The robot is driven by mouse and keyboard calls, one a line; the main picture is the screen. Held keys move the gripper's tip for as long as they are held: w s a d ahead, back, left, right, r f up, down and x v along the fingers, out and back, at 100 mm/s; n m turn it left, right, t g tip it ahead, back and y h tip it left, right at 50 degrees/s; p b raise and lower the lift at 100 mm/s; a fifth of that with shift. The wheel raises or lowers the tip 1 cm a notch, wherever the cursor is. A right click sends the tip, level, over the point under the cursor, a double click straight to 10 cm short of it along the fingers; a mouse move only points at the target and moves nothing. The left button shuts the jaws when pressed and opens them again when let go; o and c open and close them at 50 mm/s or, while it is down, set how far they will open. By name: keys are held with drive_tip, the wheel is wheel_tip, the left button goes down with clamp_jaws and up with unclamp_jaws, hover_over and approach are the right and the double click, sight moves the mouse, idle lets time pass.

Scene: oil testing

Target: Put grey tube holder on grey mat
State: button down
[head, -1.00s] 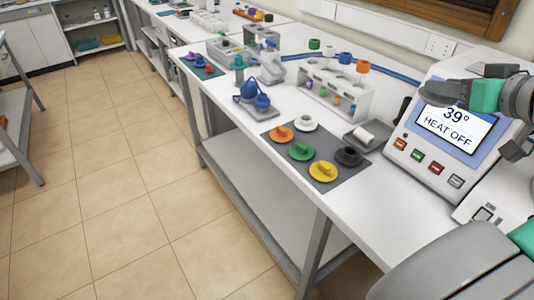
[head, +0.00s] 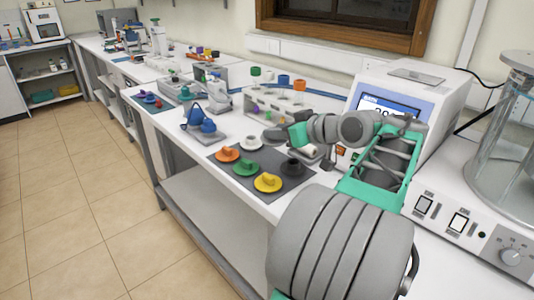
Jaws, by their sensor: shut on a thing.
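My gripper (head: 288,136) reaches in from the right in the head view. It is shut on a round, flat grey piece, which I take as the grey tube holder (head: 273,136); the fingers partly hide it. It is held up in the air near the back edge of the grey mat (head: 270,157). On the mat are orange (head: 226,155), green (head: 245,169), yellow (head: 267,183), white (head: 253,142) and black (head: 292,168) holders. A bare spot lies between the white and black ones.
A tube rack (head: 268,107) with coloured tubes stands behind the mat. A small tray with a white roll (head: 308,150) lies to the right, partly behind my arm. Blue items (head: 208,126) stand to the left. A heater with a screen (head: 385,105) stands at the right.

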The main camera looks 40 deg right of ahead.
hover_over(274, 160)
drive_tip(key=f, duration=0.6)
drive_tip(key=shift+s+a+f, duration=0.25)
drive_tip(key=shift+f, duration=0.05)
drive_tip(key=f, duration=0.2)
drive_tip(key=f+b, duration=0.1)
drive_tip(key=shift+w+d, duration=0.15)
drive_tip(key=shift+w, duration=0.1)
drive_tip(key=shift+f, duration=0.3)
drive_tip(key=shift+f, duration=0.1)
drive_tip(key=shift+f, duration=0.15)
drive_tip(key=c, duration=1)
unclamp_jaws()
drive_tip(key=shift+o, duration=0.2)
